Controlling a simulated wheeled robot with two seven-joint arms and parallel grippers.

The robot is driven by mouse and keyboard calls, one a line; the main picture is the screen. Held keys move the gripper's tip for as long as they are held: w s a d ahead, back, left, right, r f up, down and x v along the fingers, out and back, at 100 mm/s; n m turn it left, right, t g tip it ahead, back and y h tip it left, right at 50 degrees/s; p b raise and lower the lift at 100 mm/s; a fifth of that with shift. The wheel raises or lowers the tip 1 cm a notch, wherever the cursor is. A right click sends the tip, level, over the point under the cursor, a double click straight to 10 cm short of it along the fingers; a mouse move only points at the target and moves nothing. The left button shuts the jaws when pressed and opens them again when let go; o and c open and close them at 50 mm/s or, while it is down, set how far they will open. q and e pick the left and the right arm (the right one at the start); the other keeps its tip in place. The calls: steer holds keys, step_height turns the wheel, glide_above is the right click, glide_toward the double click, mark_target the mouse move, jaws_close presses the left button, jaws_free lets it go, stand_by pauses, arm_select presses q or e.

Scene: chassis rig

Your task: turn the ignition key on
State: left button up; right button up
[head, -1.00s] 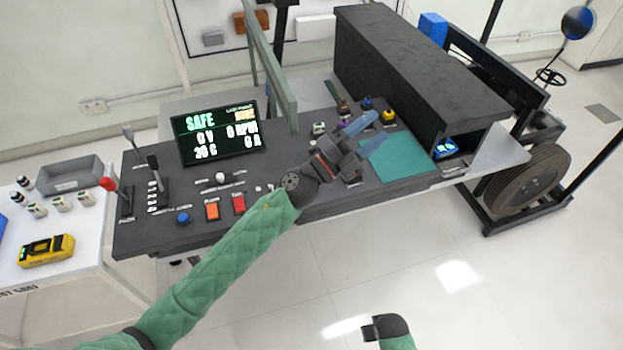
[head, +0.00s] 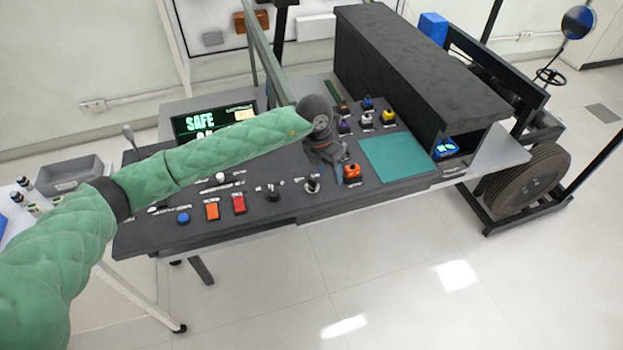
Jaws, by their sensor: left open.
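The dark sloping console (head: 380,205) carries several switches. A small dark switch on a pale round base (head: 312,184) stands near its front edge and may be the ignition key; it is too small to be sure. My left gripper (head: 325,160) points down over the console, just behind and above that switch. Its fingers are mostly hidden by its own wrist; it is open, and I see nothing held. I cannot tell whether it touches anything. My right gripper is out of view.
An orange switch (head: 352,173) stands right of the gripper, with a teal mat (head: 400,157) beyond. Orange and red buttons (head: 239,204) are at left. A display (head: 205,122) reading SAFE is partly behind my arm. A green post (head: 262,50) rises behind the gripper.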

mark_target(311, 180)
arm_select(q)
steer(key=w+a, duration=0.1)
steer(key=w+a+y, duration=0.1)
steer(key=a, duration=0.1)
steer(key=w+a+y, duration=0.1)
steer(key=shift+a+r+t, duration=0.25)
steer(key=shift+a+t, duration=0.1)
steer(key=shift+t, duration=0.05)
steer(key=shift+f, duration=0.1)
step_height(311, 180, down, 6)
steer(key=p, duration=0.3)
steer(key=shift+f, duration=0.1)
steer(key=shift+f+p, duration=0.3)
steer(key=shift+f, duration=0.4)
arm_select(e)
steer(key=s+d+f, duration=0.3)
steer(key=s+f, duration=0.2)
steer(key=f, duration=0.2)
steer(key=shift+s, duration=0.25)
arm_select(q)
steer(key=shift+c, duration=0.2)
steer(key=c, duration=0.9)
steer(key=shift+c, duration=0.2)
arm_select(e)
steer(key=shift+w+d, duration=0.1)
